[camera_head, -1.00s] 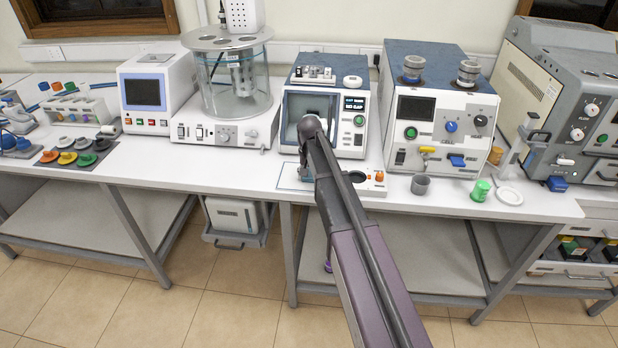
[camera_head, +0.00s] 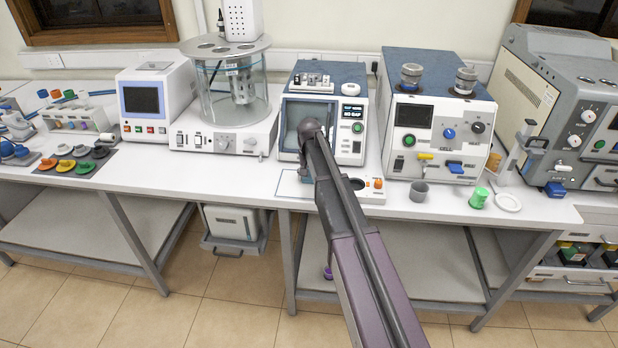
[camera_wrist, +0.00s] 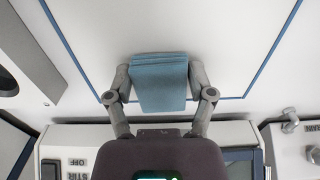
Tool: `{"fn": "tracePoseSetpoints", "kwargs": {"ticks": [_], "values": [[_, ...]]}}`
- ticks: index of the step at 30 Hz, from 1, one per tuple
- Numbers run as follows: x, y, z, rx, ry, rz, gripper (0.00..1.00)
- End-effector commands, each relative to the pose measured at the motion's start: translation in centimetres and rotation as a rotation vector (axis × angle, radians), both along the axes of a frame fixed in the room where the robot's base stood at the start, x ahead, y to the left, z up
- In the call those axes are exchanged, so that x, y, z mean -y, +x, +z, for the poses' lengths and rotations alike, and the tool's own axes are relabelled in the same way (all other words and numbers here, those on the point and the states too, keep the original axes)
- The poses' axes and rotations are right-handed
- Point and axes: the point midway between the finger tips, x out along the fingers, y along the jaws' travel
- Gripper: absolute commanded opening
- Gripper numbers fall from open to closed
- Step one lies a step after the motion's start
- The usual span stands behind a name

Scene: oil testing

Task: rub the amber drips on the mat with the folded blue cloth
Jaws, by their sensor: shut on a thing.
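The folded blue cloth (camera_wrist: 160,82) hangs between the two fingers of my gripper (camera_wrist: 160,74) in the wrist view, and the fingers are shut on its sides. Below and around it lies the white mat (camera_wrist: 222,40) with a thin blue border. I cannot tell whether the cloth touches the mat. No amber drips show on the visible part of the mat; the cloth hides a patch of it. In the head view the mat's left part (camera_head: 288,188) shows on the bench, while my arm hides the gripper and the cloth.
A tester with a window (camera_head: 354,130) stands behind the mat. A grey cup (camera_head: 418,191), a green cup (camera_head: 478,198) and a white ring (camera_head: 508,203) stand to the right. A glass bath (camera_head: 232,85) is at the left. The bench front at left (camera_head: 200,178) is clear.

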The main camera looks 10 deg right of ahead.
Motion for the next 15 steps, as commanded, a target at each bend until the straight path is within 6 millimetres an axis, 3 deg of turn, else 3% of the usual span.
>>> {"fn": "tracePoseSetpoints", "kwargs": {"ticks": [15], "values": [[0.0, 0.0, 3.7, 0.0, 0.0, 0.0, 0.4]]}}
